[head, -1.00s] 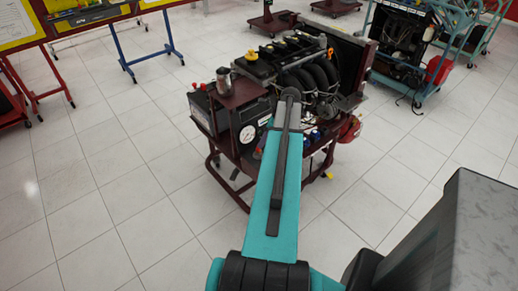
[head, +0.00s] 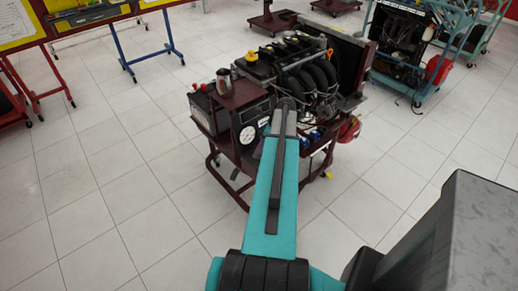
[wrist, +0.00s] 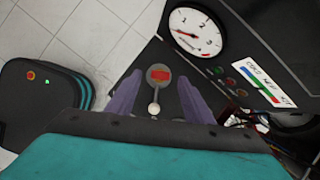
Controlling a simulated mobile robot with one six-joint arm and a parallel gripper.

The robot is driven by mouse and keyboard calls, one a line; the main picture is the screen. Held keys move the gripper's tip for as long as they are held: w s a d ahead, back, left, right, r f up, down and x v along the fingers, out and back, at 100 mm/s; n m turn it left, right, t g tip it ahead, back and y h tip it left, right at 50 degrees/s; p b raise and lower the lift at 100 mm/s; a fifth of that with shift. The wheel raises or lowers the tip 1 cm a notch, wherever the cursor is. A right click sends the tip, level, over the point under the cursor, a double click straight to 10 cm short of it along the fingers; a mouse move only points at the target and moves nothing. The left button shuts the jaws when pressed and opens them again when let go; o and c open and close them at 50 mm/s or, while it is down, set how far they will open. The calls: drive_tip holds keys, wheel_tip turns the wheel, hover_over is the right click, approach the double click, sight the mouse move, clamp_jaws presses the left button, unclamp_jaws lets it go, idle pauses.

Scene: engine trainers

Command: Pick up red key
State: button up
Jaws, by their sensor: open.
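The red key (wrist: 161,76) shows in the wrist view as a small red piece on a round grey switch, on the black instrument panel (wrist: 228,68). My gripper (wrist: 160,82) is open, with one purple finger on each side of the switch and key. Nothing is held between the fingers, and I cannot tell how far the tips are from the panel. In the head view the panel (head: 247,116) sits on the near side of the engine trainer. My arm hides the key there.
A white-faced gauge (wrist: 196,31) and a coloured label (wrist: 265,83) lie right of the fingers. A small pale ball (wrist: 154,109) shows between them. The engine (head: 297,65) stands behind the panel. Tiled floor (head: 110,205) is clear at left.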

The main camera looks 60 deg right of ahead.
drive_tip(key=shift+x, duration=1.1)
drive_tip(key=c, duration=1.1)
drive_tip(key=shift+r, duration=0.2)
drive_tip(key=shift+r+b, duration=0.45)
drive_tip(key=shift+r, duration=0.7)
drive_tip(key=s+d+b, duration=0.1)
drive_tip(key=s+d, duration=0.1)
drive_tip(key=s, duration=0.2)
drive_tip(key=s+d+r+b, duration=0.1)
drive_tip(key=s+d, duration=0.2)
drive_tip(key=s, duration=0.2)
drive_tip(key=s+d+r+b, duration=0.1)
drive_tip(key=s+d, duration=0.2)
drive_tip(key=s, duration=0.1)
drive_tip(key=shift+s+d+r+b, duration=0.1)
drive_tip(key=shift+s+r+b, duration=0.05)
drive_tip(key=shift+s+b, duration=0.25)
drive_tip(key=shift+w, duration=0.1)
